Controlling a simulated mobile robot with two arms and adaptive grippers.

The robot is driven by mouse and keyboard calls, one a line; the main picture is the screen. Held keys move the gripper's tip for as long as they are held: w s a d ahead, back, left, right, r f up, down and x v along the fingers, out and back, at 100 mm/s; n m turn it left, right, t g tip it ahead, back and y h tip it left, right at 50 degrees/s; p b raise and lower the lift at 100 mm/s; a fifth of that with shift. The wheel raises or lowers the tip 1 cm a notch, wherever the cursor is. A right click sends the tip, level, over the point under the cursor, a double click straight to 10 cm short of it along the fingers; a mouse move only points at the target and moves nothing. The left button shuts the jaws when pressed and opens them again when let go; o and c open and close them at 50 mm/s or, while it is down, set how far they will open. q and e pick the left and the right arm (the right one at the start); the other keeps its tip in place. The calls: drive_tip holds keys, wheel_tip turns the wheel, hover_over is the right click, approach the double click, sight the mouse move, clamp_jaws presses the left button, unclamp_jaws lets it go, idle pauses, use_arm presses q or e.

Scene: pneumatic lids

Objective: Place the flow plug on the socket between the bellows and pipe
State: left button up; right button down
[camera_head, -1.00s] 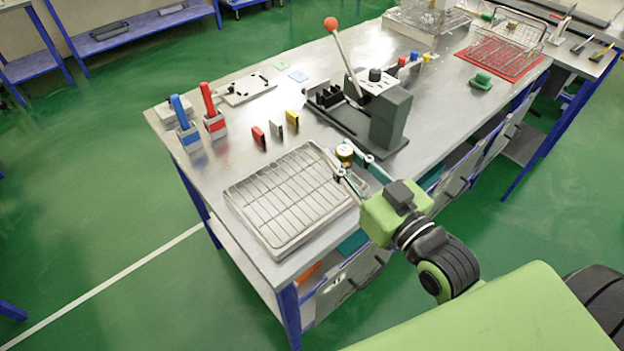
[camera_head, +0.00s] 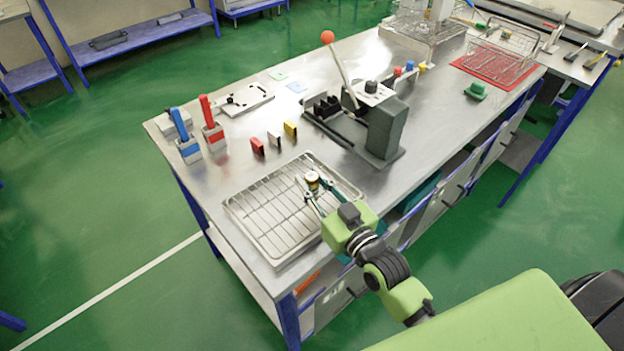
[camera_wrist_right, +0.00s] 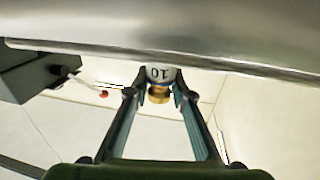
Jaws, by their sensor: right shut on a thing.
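My right gripper (camera_head: 309,188) is shut on a small brass-and-white part, which looks like the flow plug (camera_head: 312,179). In the head view it is over the right part of the wire-rack tray. I cannot make out the socket, bellows or pipe in either view. My left gripper is not in view.
The wire-rack tray (camera_head: 258,222) lies at the table's near end. A dark grey lever press (camera_head: 384,125) stands behind it to the right. Red, white and yellow blocks (camera_head: 274,139) and the blue (camera_head: 188,148) and red-handled (camera_head: 213,135) holders stand left of the press.

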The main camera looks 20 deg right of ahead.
drive_tip(key=shift+f, duration=0.1)
drive_tip(key=c, duration=1.8)
unclamp_jaws()
drive_tip(key=shift+o, duration=0.2)
